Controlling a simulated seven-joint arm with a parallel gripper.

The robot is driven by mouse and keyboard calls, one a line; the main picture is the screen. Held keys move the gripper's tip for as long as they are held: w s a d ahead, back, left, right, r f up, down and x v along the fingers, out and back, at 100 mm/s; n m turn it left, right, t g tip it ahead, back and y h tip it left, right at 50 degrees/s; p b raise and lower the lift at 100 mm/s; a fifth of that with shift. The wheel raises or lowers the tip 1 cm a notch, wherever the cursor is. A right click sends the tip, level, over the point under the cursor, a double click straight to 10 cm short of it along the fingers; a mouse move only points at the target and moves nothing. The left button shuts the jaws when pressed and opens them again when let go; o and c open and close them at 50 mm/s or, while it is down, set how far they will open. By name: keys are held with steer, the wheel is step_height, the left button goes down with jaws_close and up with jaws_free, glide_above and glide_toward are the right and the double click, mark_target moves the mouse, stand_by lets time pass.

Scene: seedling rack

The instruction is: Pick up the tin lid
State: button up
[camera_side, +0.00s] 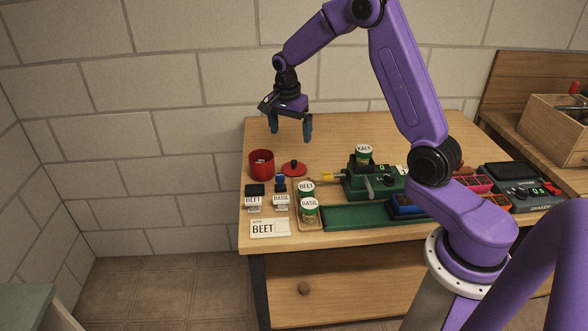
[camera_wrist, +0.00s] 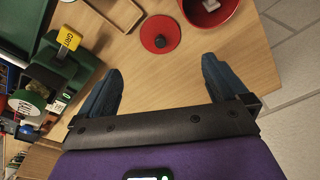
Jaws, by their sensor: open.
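The tin lid (camera_side: 294,168) is a flat red disc with a black knob, lying on the wooden table. It also shows in the wrist view (camera_wrist: 160,34), flat on the table, ahead of the fingertips and between their lines. The red tin (camera_side: 262,164) stands open beside it, on its left in the side view. In the wrist view the tin (camera_wrist: 218,12) is at the top, with something small and pale inside. My gripper (camera_side: 291,136) is open and empty, pointing down above the table, apart from the lid. Its two fingers also show in the wrist view (camera_wrist: 160,80).
A wooden tray (camera_side: 318,225) with labelled BEET and BASIL tins stands in front of the lid. A green machine (camera_side: 372,185) with a KALE tin stands to the right. A BEET card (camera_side: 270,228) lies at the front. Bare tabletop lies behind the lid.

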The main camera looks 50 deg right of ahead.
glide_above(294, 161)
steer(key=a, duration=0.1)
step_height(294, 161, down, 6)
steer(key=shift+s+a+f, duration=0.1)
steer(key=shift+s+a, duration=0.05)
steer(key=shift+d+f, duration=0.25)
steer(key=shift+f, duration=0.8)
steer(key=shift+d+f, duration=0.2)
steer(key=shift+f, duration=0.85)
steer(key=shift+d+f, duration=0.25)
steer(key=shift+f, duration=0.8)
steer(key=c, duration=0.9)
